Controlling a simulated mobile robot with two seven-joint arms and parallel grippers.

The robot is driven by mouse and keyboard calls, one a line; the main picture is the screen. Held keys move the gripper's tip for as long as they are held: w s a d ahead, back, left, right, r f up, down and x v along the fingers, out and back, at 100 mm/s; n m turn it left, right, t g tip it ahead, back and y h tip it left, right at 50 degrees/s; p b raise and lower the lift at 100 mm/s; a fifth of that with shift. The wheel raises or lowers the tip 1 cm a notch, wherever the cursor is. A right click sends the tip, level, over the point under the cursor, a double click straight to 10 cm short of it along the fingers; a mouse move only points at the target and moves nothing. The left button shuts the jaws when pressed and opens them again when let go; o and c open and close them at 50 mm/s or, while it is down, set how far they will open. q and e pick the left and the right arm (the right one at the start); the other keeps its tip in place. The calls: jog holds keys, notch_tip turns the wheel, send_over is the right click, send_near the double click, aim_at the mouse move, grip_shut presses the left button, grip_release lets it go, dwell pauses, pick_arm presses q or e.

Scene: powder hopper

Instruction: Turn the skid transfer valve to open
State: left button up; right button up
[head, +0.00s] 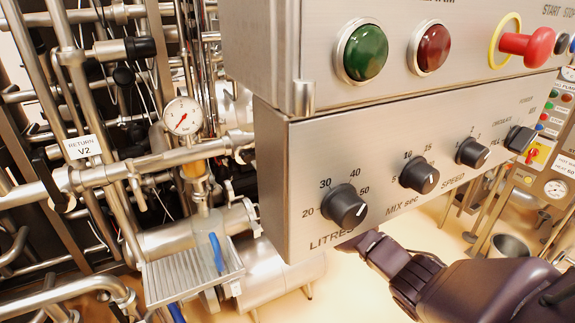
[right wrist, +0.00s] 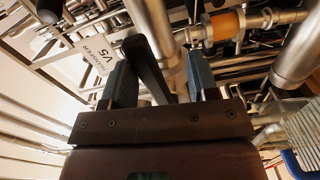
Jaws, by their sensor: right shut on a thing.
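The white tag reading TRANSFER V5 (right wrist: 97,57) is in the right wrist view, left of a black lever handle (right wrist: 147,68). The lever stands between the two fingers of my right gripper (right wrist: 160,80), which is shut on it. The lever slants from upper left to lower right, near a steel pipe (right wrist: 158,28). I cannot tell its exact angle to that pipe, and the valve body is hidden behind the gripper. In the head view my right gripper (head: 372,247) reaches under the control box and its fingertips are hidden. My left gripper is not in view.
A control box (head: 270,185) with knobs and buttons hangs just above my right gripper. At the left are dense steel pipes, a gauge (head: 182,116), a RETURN V2 tag (head: 82,147) and a ribbed tray (head: 190,277). An orange-banded sight glass (right wrist: 228,25) is near the lever.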

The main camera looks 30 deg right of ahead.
jog(key=s, duration=0.7)
jog(key=shift+s+p, duration=0.25)
jog(key=shift+p, duration=0.15)
dwell(0.3)
jog(key=s+a+f+m+g, duration=0.1)
jog(key=s+f+m, duration=0.4)
jog(key=s, duration=0.8)
jog(key=s+a+f+m+g, duration=0.2)
jog(key=s+f+m, duration=0.3)
jog(key=s+f, duration=0.5)
jog(key=s+a+f+m+g, duration=0.2)
jog(key=s+f+m, duration=0.4)
jog(key=s, duration=1)
notch_tip(320, 180, down, 3)
jog(key=shift+s+r+g+h, duration=0.15)
jog(key=shift+s+g+h, duration=0.2)
jog(key=shift+g, duration=0.45)
jog(key=shift+w, duration=0.15)
jog(key=shift+c, duration=0.5)
